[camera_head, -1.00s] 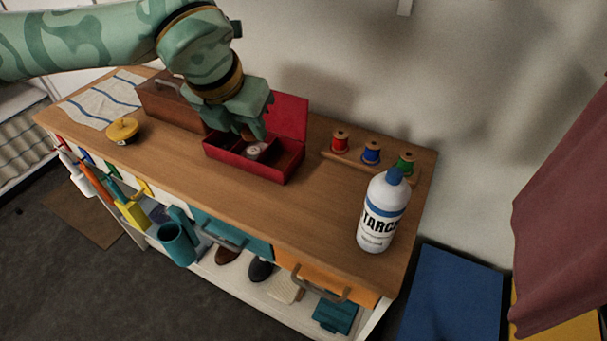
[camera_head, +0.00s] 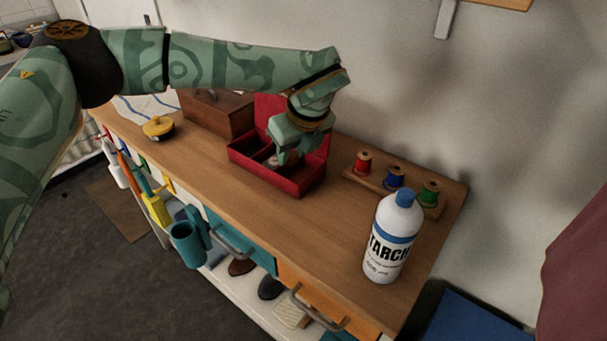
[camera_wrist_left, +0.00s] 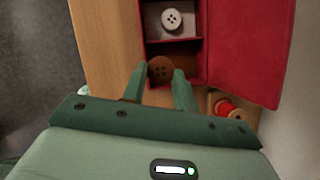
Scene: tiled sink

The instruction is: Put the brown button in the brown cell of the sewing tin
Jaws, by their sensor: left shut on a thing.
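The red sewing tin (camera_head: 268,176) lies open on the wooden counter, its lid (camera_head: 268,106) raised at the back. In the left wrist view the lid (camera_wrist_left: 250,48) is on the right. A white button (camera_wrist_left: 172,19) lies in one cell. My left gripper (camera_head: 291,160) points down over the right end of the tin. In the left wrist view its fingers (camera_wrist_left: 160,82) are shut on the brown button (camera_wrist_left: 160,69), which is over the end cell beside the white button's cell. I cannot tell its exact height. The head view hides the brown button. My right gripper is not in view.
A rack with red (camera_head: 362,161), blue (camera_head: 395,176) and green (camera_head: 429,192) spools stands right of the tin. A starch bottle (camera_head: 392,243) stands nearer the right front. A wooden box (camera_head: 218,113) is left of the tin.

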